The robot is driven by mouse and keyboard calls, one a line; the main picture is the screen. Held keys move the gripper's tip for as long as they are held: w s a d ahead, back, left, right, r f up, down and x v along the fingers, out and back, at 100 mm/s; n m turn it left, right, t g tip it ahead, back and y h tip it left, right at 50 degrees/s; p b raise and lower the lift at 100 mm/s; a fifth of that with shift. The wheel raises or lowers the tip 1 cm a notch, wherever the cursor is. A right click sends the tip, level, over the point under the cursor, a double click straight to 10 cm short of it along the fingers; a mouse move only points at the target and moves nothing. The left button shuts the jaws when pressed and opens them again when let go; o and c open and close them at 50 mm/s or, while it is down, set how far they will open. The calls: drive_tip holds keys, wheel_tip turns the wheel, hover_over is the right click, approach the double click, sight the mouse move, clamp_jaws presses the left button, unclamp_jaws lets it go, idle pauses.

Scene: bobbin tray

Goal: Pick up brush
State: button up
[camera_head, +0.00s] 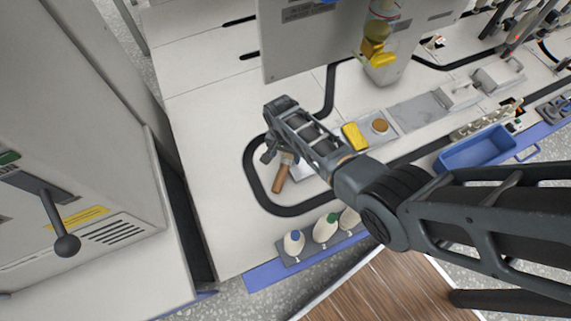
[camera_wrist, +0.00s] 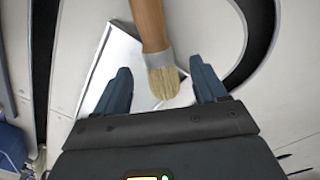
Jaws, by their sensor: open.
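The brush has a brown wooden handle (camera_head: 279,179), a metal ferrule and pale bristles. In the wrist view the brush (camera_wrist: 152,35) runs down from the top edge, with its bristles (camera_wrist: 162,82) between and slightly beyond my fingertips. My gripper (camera_wrist: 163,85) is open, one finger on each side of the bristle end, with a gap on both sides. In the head view my gripper (camera_head: 272,150) is over the bristle end, and the handle sticks out toward the lower left. The brush lies partly over a white and silver plate (camera_wrist: 119,60).
A black curved track (camera_head: 251,185) loops around the brush on the pale worktop. Several bottles (camera_head: 326,227) stand at the front edge. A yellow block (camera_head: 354,136) and a blue bin (camera_head: 478,152) are to the right. A grey panel (camera_head: 310,40) stands behind.

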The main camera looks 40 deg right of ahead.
sight(286, 158)
wheel_tip(286, 158, down, 3)
drive_tip(key=shift+s+f+b, duration=0.1)
drive_tip(key=shift+f+b, duration=0.05)
drive_tip(key=shift+b, duration=0.35)
drive_tip(key=c, duration=1.3)
